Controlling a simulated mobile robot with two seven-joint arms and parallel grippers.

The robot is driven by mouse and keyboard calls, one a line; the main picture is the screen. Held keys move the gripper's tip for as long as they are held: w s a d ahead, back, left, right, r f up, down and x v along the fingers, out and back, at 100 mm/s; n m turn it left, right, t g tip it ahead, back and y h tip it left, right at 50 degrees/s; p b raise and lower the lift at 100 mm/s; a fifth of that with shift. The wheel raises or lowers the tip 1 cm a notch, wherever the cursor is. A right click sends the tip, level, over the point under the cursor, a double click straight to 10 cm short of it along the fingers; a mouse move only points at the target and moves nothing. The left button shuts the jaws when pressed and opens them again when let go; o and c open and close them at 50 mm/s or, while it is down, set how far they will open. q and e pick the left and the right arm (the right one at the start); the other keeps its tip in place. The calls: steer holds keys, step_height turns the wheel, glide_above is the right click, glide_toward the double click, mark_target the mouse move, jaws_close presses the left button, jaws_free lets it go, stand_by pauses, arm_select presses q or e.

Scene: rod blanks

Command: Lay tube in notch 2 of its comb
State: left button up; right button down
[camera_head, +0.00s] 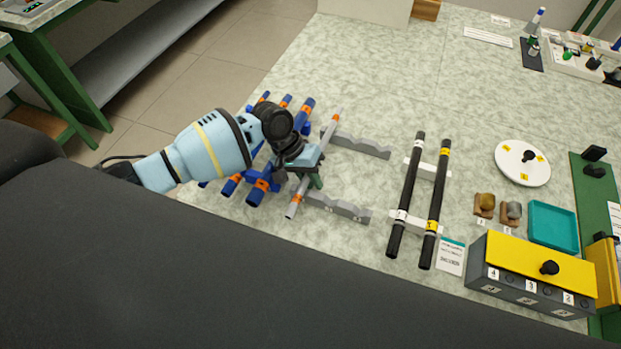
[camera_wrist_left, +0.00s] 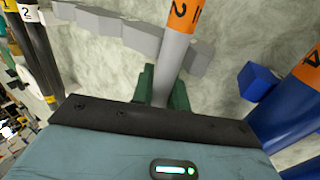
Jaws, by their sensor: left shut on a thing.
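The tube is a grey rod with orange bands near its ends (camera_head: 297,199); a band marked 2 shows in the left wrist view (camera_wrist_left: 183,14). My left gripper (camera_head: 314,179) is shut around the tube's middle, its green fingers on either side in the wrist view (camera_wrist_left: 164,88). The comb is two grey notched bars, a far one (camera_head: 362,146) and a near one (camera_head: 345,207). The tube crosses the left ends of both bars in the head view. I cannot tell whether it touches them. The wrist view shows one bar (camera_wrist_left: 140,36) behind the tube. My right gripper is out of view.
Several blue tubes with orange bands (camera_head: 258,188) lie left of the comb, partly behind my left arm. Two black tubes (camera_head: 407,195) lie on white supports (camera_head: 413,221) to the right. A yellow-topped box (camera_head: 540,262) stands at lower right.

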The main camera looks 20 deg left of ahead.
arm_select(q)
steer(key=shift+s+f, duration=0.25)
steer(key=shift+f, duration=0.25)
steer(key=shift+s+f, duration=0.2)
steer(key=shift+f, duration=0.3)
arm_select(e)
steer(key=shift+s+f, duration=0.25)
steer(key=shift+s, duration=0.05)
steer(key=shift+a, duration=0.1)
arm_select(q)
steer(key=o, duration=0.8)
steer(key=shift+s+f, duration=0.1)
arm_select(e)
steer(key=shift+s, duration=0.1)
arm_select(q)
steer(key=shift+o, duration=0.2)
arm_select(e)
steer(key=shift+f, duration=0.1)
arm_select(q)
steer(key=v, duration=0.5)
steer(key=w+d+v, duration=0.1)
steer(key=v, duration=0.2)
steer(key=shift+a+r+p, duration=0.15)
steer(key=shift+r+p, duration=0.15)
steer(key=shift+r, duration=0.05)
steer(key=shift+a+r, duration=0.15)
steer(key=shift+r, duration=0.55)
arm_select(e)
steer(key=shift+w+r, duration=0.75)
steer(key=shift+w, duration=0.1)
